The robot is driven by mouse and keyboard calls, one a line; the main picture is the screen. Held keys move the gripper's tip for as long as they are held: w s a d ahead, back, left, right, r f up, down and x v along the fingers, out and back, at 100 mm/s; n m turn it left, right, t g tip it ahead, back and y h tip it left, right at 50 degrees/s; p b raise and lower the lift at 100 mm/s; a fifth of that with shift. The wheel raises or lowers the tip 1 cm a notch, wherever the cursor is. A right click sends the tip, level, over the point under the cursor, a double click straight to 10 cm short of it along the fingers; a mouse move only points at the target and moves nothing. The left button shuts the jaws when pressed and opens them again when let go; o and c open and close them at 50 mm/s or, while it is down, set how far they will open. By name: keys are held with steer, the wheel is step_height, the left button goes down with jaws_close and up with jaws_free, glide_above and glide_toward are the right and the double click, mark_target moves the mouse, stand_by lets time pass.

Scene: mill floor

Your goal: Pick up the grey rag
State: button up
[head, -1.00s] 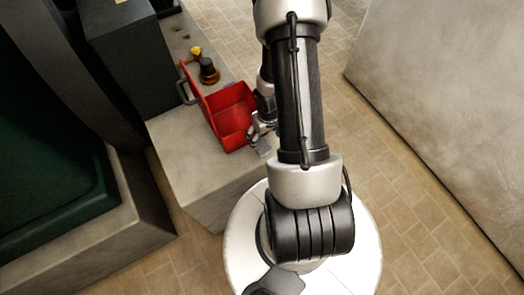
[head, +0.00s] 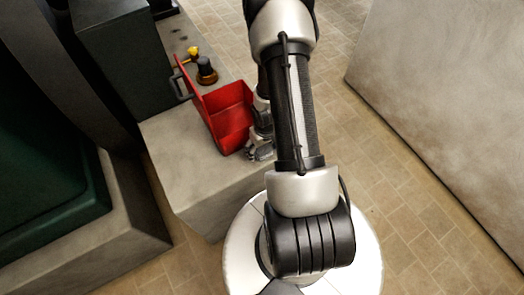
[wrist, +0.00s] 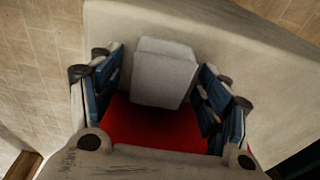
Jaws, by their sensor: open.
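The grey rag (wrist: 165,70) shows in the wrist view as a pale, folded, block-like shape. It lies between the two blue-padded fingers of my gripper (wrist: 160,82), with space on both sides. My gripper is open. The rag overlaps the red of the bin in this view; I cannot tell whether it touches the bin. In the head view, my gripper (head: 259,149) is low beside the red bin's near right corner, partly hidden by my arm. The rag cannot be made out clearly there.
The open red bin (head: 228,118) stands on a concrete ledge (head: 185,165). Behind it are a dark knob with a yellow part (head: 206,70) and a grey handle (head: 180,85). Dark green machinery (head: 45,180) is left; a pale block (head: 440,110) is right. Tiled floor lies between.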

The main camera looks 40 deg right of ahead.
steer(key=shift+r, duration=0.1)
steer(key=c, duration=1.2)
steer(key=shift+c, duration=0.2)
